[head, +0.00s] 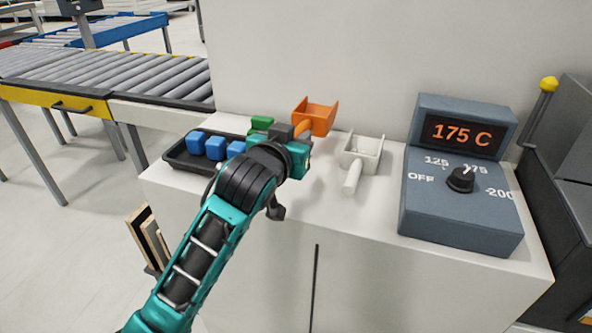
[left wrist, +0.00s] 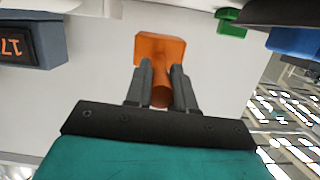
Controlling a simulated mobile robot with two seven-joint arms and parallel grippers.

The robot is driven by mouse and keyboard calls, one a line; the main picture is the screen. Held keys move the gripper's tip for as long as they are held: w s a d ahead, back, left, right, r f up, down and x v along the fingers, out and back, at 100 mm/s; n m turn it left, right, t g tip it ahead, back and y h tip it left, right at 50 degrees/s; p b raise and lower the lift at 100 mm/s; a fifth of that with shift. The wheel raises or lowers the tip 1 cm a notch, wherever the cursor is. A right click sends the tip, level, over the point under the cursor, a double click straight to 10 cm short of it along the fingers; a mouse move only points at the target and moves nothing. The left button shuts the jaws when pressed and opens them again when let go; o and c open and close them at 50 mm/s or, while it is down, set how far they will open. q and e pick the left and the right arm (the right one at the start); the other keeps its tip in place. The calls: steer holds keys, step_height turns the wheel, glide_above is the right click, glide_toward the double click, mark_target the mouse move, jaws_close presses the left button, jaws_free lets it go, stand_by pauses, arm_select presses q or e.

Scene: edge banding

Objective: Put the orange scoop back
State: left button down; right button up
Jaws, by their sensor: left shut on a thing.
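The orange scoop (head: 317,119) is above the back of the white cabinet top, its open pan to the upper right of my left gripper (head: 298,136). In the left wrist view my left gripper (left wrist: 161,78) has its two dark fingers shut on either side of the scoop's round handle. The scoop's pan (left wrist: 160,48) extends beyond the fingertips. I cannot tell whether the scoop touches the cabinet top. A white scoop (head: 362,152) lies just to the right with its handle towards the front. My right gripper is not in view.
A black tray (head: 178,163) with blue blocks (head: 215,147) is left of my gripper. A green block (head: 261,122) is behind it. A grey control box (head: 462,205) reading 175 C stands at the right. The cabinet top (head: 310,195) is clear in front.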

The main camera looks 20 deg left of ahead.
mark_target(295, 182)
arm_select(q)
step_height(295, 182, down, 6)
steer(key=shift+f+b, duration=0.15)
steer(key=shift+b, duration=0.35)
steer(key=c, duration=0.9)
jaws_free()
steer(key=shift+s, duration=0.15)
steer(key=v, duration=1.1)
steer(key=shift+s, duration=0.35)
